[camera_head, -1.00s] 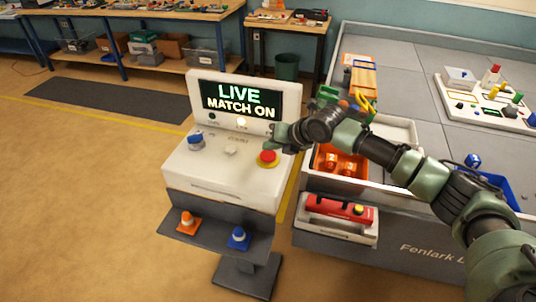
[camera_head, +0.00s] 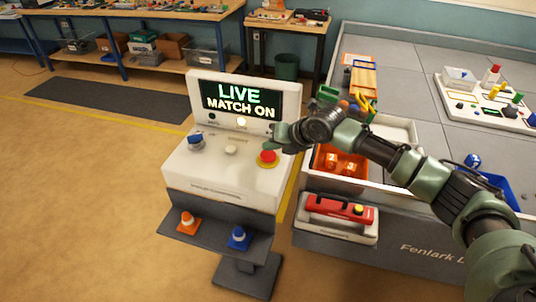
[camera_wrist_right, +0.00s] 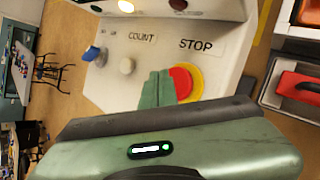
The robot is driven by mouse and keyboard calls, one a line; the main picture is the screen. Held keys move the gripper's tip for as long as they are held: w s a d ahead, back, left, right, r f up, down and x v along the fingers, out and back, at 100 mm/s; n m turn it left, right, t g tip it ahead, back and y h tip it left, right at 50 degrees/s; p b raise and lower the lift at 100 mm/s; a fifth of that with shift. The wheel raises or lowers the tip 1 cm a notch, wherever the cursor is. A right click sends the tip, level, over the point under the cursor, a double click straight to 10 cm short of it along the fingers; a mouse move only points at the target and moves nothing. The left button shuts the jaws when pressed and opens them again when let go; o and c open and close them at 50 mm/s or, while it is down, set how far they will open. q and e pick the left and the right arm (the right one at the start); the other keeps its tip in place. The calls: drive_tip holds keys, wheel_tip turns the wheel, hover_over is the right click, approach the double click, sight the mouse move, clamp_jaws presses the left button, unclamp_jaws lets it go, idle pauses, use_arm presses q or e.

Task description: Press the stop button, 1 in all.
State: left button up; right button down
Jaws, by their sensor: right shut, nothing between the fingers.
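The stop button (camera_head: 267,156) is a red round button on a yellow ring at the right of the white console's top (camera_head: 210,172). In the right wrist view the stop button (camera_wrist_right: 183,83) sits below the printed word STOP. My right gripper (camera_head: 272,143) is shut and empty, close above the button in the head view. In the right wrist view the shut green fingertips (camera_wrist_right: 157,88) appear just left of the button and overlap its edge. I cannot tell whether they touch it. The screen (camera_head: 240,101) reads LIVE MATCH ON. My left gripper is not in view.
A blue knob (camera_head: 195,140) and a white button (camera_head: 231,150) are also on the console. Orange (camera_head: 187,223) and blue (camera_head: 238,238) cones stand on the shelf below. A large grey table (camera_head: 400,75) with bins and parts stands at right.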

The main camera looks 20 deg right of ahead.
sight(270, 156)
drive_tip(key=shift+f, duration=0.45)
drive_tip(key=shift+s+f+b, duration=0.1)
drive_tip(key=shift+f+b, duration=0.55)
drive_tip(key=shift+f, duration=0.05)
idle(0.6)
drive_tip(key=shift+r, duration=0.1)
drive_tip(key=shift+r+p, duration=0.8)
drive_tip(key=shift+r, duration=0.2)
wheel_tip(270, 156, up, 5)
drive_tip(key=p, duration=0.4)
idle(0.3)
idle(0.4)
